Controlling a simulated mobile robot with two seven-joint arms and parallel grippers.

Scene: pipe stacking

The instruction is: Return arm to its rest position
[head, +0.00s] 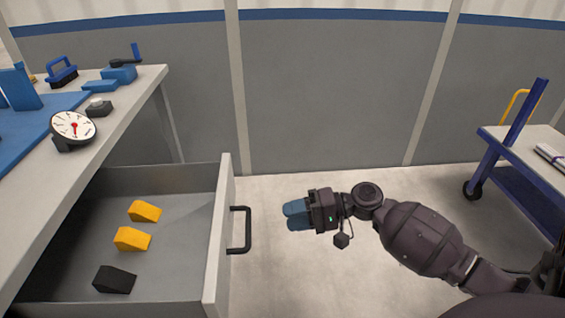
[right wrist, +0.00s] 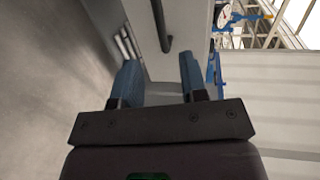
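My right arm (head: 425,241) comes in from the lower right in the head view. Its right gripper (head: 294,215) hangs over the bare floor, to the right of the open drawer's black handle (head: 240,230) and apart from it. In the right wrist view the two blue fingers of the right gripper (right wrist: 160,85) are spread apart with nothing between them. The drawer handle (right wrist: 161,25) shows beyond the fingers there. My left gripper is not in view.
The open drawer (head: 228,240) holds two yellow wedges (head: 133,238) and a black wedge (head: 115,279). A workbench (head: 130,95) with a dial gauge (head: 73,128) stands at left. A blue cart (head: 525,185) stands at right. Floor between is clear.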

